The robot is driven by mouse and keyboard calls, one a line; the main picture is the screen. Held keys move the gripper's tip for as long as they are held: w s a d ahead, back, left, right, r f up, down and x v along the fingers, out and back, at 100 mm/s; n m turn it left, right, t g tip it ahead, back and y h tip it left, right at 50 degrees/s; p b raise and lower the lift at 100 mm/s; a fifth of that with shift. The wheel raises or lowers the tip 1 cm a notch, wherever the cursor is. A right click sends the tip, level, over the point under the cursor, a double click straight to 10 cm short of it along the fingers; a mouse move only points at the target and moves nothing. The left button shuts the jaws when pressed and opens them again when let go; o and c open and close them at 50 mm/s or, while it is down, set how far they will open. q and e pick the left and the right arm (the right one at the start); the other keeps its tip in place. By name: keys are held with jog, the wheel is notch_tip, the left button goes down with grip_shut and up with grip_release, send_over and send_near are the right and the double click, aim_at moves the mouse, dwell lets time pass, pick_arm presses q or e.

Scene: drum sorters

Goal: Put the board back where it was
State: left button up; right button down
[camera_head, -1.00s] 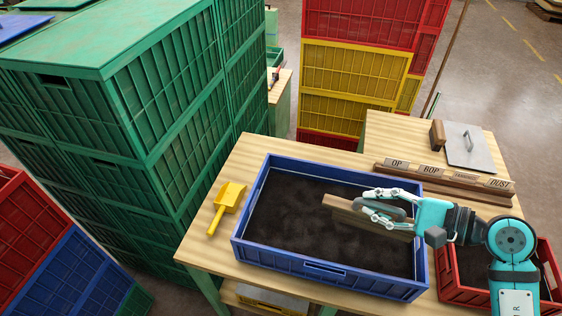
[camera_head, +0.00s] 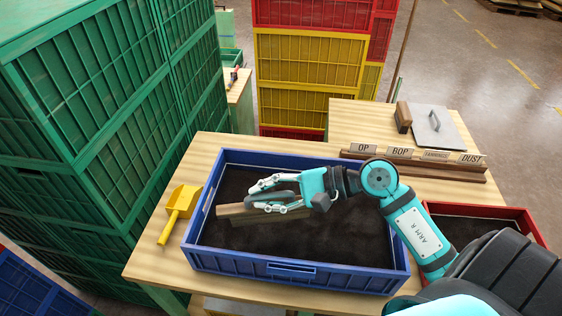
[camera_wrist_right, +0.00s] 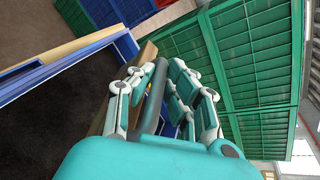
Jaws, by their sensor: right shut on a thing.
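The wooden board (camera_head: 236,211) is a long plank, over the left part of the blue crate (camera_head: 300,276) that holds dark, loose material. My right gripper (camera_head: 256,197) is shut on the board's dark grey handle, with fingers on both sides of it. The handle (camera_wrist_right: 150,97) also shows between the fingers in the right wrist view, with the board's wood (camera_wrist_right: 108,110) beside it. Whether the board's lower edge touches the dark material cannot be told. My left gripper is not in view.
A yellow scoop (camera_head: 178,212) lies left of the blue crate. A label rack (camera_head: 415,166) stands behind it, with a metal plate with a handle (camera_head: 438,128) farther back. A red crate (camera_head: 500,212) is at right. Green crates (camera_head: 100,120) stack high at left.

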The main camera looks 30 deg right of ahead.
jog(key=shift+w+a+f+g+b, duration=0.15)
jog(key=shift+f+g+b, duration=0.15)
jog(key=shift+f+b, duration=0.45)
jog(key=shift+f, duration=0.1)
jog(key=shift+f+m, duration=0.15)
jog(key=shift+m, duration=0.25)
